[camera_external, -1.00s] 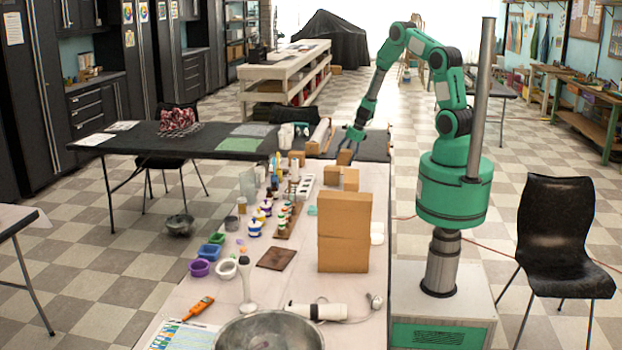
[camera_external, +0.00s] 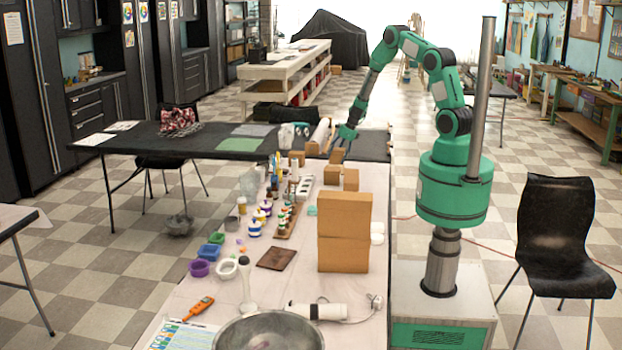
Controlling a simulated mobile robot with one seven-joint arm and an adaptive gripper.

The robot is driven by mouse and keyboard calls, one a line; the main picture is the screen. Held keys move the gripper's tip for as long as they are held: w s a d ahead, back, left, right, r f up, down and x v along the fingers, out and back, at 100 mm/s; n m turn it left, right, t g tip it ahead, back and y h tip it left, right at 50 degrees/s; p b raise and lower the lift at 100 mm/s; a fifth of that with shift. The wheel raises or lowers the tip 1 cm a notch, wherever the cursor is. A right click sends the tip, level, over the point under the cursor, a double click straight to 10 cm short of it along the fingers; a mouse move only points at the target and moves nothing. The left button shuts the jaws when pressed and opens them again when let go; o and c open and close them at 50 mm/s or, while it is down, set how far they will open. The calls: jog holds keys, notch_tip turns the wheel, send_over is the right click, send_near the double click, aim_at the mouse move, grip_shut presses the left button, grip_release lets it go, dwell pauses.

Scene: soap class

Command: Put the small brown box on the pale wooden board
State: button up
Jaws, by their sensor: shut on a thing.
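My gripper (camera_external: 341,146) is at the far end of the long table, fingers pointing down. It is shut on a small brown box (camera_external: 337,156), which shows just under the fingertips. Whether the box touches anything below is too small to tell. Other small brown boxes stand close by, one in front (camera_external: 332,175), one to its right (camera_external: 351,180) and one to the left (camera_external: 297,157). I cannot clearly pick out the pale wooden board; a small tan piece (camera_external: 313,148) lies left of my gripper, its shape unclear.
Two large stacked cardboard boxes (camera_external: 344,232) stand at the long table's (camera_external: 215,300) right edge. Paint jars and bottles (camera_external: 256,228) crowd its left side. A dark brown square (camera_external: 276,258) lies mid-table. A white roll (camera_external: 319,131) lies left of my gripper.

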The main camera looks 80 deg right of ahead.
aim_at(336, 161)
jog(key=shift+w+d+f, duration=0.1)
jog(key=shift+w+f, duration=0.1)
jog(key=shift+f, duration=0.15)
jog(key=shift+f+b, duration=0.5)
jog(key=shift+f, duration=0.95)
jog(key=shift+f, duration=0.2)
jog(key=o, duration=1.2)
jog(key=shift+o, duration=0.2)
jog(key=shift+r, duration=0.25)
jog(key=p+v, duration=0.2)
jog(key=v, duration=1)
